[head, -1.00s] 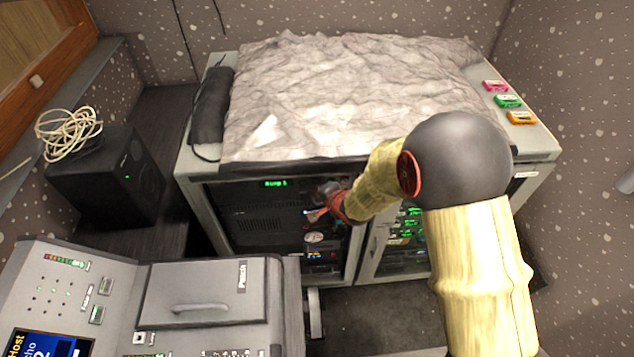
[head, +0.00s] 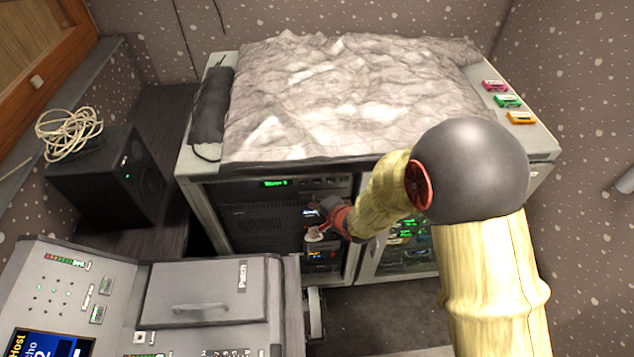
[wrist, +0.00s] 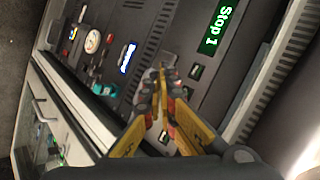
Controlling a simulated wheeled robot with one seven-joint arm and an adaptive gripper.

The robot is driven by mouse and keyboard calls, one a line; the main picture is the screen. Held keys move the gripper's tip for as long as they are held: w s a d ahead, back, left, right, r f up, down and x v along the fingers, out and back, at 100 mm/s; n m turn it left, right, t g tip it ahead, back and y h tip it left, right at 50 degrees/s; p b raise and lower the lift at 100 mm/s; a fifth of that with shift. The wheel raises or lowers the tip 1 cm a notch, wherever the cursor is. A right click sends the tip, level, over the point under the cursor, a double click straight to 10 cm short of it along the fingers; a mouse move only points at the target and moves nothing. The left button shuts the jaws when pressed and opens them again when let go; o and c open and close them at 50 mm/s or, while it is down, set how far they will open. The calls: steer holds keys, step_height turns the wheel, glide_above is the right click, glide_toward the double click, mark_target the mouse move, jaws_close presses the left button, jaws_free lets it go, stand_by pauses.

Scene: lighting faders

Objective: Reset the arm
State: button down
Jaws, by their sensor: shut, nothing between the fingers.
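My arm reaches from the lower right of the head view toward the equipment rack under the grey-covered top. My gripper (head: 316,228) is at the front of the rack, by the small round gauge and lit displays. In the wrist view my gripper (wrist: 158,80) shows yellow fingers drawn together at their tips, with nothing held. The tips lie in front of the rack panel (wrist: 150,50), between a blue-white lit display (wrist: 127,58) and green lit displays. I cannot tell whether they touch the panel.
The rack cabinet (head: 190,190) has a door at right with green lights behind it. A grey console (head: 120,300) stands at front left, and a black speaker (head: 90,180) with a coiled cable (head: 68,133) at left. Several cassettes lie on the right edge of the top.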

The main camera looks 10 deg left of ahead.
stand_by(0.5)
steer(key=s+d+f+n+g+h, duration=0.3)
steer(key=s+d+f+n, duration=0.2)
steer(key=s+d+f, duration=0.15)
steer(key=s+d+r+n+g+h, duration=0.2)
steer(key=s+d+r+n, duration=0.15)
steer(key=d+r, duration=0.2)
steer(key=s+d+r+t, duration=0.1)
steer(key=s+d+r, duration=0.4)
steer(key=r, duration=0.5)
steer(key=s+d+r+t, duration=0.1)
steer(key=s+d+r, duration=0.5)
steer(key=r, duration=0.4)
steer(key=s+d+r, duration=0.5)
steer(key=s+r, duration=0.1)
steer(key=r, duration=0.4)
steer(key=shift+s+d+t+h, duration=0.25)
steer(key=shift+d+t+h, duration=0.15)
steer(key=c, duration=2.5)
jaws_free()
steer(key=shift+c, duration=0.2)
